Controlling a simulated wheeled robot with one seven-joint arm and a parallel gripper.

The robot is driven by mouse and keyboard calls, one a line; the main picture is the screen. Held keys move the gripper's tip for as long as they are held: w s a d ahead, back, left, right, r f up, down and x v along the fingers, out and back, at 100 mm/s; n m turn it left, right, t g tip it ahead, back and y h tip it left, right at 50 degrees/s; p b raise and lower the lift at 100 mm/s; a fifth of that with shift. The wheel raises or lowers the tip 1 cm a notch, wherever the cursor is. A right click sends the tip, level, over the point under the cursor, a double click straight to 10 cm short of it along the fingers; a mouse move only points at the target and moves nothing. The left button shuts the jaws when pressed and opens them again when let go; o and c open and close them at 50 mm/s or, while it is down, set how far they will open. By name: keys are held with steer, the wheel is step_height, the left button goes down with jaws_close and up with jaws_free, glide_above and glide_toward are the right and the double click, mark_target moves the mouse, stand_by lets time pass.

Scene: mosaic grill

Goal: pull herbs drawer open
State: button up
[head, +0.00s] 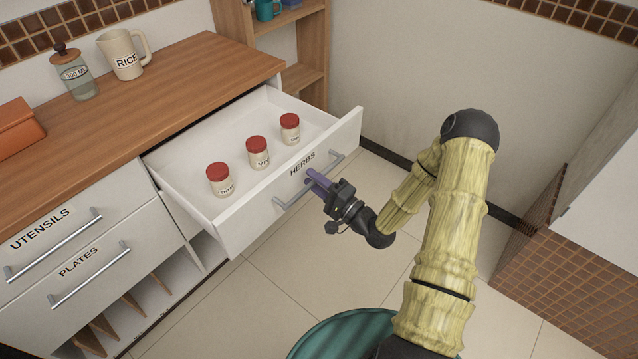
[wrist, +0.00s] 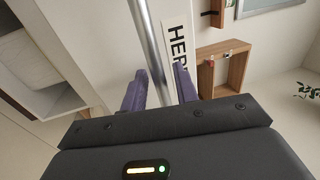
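The herbs drawer (head: 270,203) is white with a HERBS label and stands well out from the counter, its inside in view. Its grey bar handle (head: 282,205) runs along the front. My gripper (head: 318,182) is at the middle of this handle, below the label. Three jars with red lids, a left one (head: 219,180), a middle one (head: 257,153) and a right one (head: 290,129), stand upright in the drawer.
The utensils drawer (head: 50,238) and plates drawer (head: 90,275) are shut at left. A rice pitcher (head: 124,55), a glass jar (head: 76,73) and an orange-brown box (head: 17,128) stand on the wooden counter (head: 165,95). Tiled floor (head: 315,265) is clear before the drawer.

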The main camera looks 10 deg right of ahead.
steer(key=v, duration=1.7)
steer(key=shift+s, duration=0.25)
steer(key=shift+w+f, duration=0.1)
